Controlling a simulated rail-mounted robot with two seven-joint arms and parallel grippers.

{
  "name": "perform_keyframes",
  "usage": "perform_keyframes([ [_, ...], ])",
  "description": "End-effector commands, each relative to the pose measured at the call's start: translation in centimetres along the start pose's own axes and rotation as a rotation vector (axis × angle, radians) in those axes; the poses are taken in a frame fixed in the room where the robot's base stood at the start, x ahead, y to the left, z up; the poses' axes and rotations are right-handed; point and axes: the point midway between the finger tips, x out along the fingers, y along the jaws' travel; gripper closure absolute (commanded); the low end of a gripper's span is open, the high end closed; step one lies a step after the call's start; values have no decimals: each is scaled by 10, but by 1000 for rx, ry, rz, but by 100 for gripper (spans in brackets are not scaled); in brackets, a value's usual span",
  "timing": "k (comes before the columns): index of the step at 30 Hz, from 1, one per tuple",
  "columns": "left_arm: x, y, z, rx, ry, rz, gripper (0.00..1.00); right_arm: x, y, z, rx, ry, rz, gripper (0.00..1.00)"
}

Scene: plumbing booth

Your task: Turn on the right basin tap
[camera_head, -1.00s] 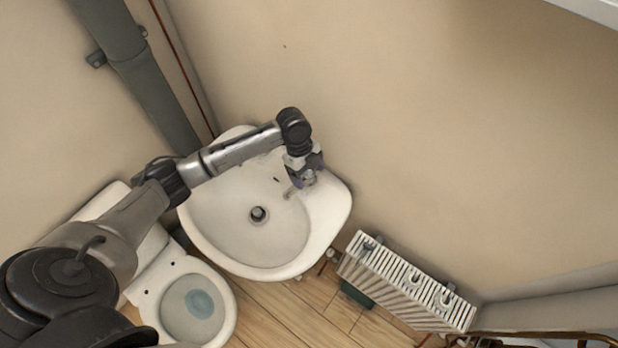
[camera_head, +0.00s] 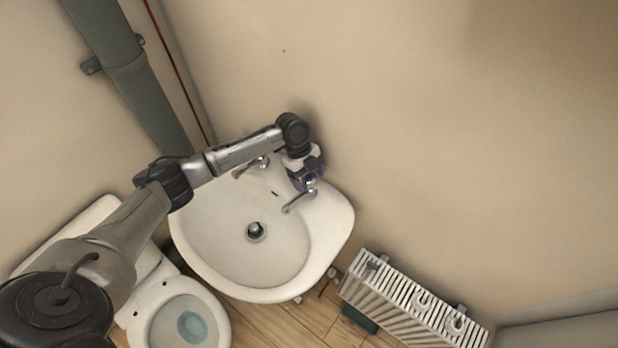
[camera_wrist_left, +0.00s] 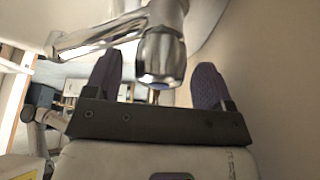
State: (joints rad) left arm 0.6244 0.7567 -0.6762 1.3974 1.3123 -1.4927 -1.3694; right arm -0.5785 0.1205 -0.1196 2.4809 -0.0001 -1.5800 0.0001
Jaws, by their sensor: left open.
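The right basin tap (camera_head: 297,200) is chrome, on the right side of the white basin (camera_head: 205,250), its spout pointing over the bowl. My left gripper (camera_head: 309,179) is at this tap's head, near the wall. In the left wrist view the fluted chrome tap knob (camera_wrist_left: 160,57) sits between the two dark purple fingers of my left gripper (camera_wrist_left: 158,80). The fingers are open, with a gap visible on each side of the knob. The tap spout (camera_wrist_left: 95,37) extends to the left there. I see no water from the spout. My right gripper is not in view.
The left tap (camera_head: 252,167) is beside my left forearm. A toilet (camera_head: 180,318) stands left of the basin, a white radiator (camera_head: 415,305) to its right. The beige wall (camera_head: 430,130) is close behind the gripper. A grey pipe (camera_head: 125,75) runs at upper left.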

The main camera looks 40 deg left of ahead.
Motion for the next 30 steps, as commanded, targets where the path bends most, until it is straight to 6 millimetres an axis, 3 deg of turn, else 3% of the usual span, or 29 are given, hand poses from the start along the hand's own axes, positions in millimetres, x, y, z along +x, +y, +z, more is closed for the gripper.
perform_keyframes([
  [12,6,0,0,0,0,0,25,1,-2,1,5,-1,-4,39],
  [27,6,0,0,1,0,0,73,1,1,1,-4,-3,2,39],
  [30,6,0,0,-1,0,-1,73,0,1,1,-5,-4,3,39],
])
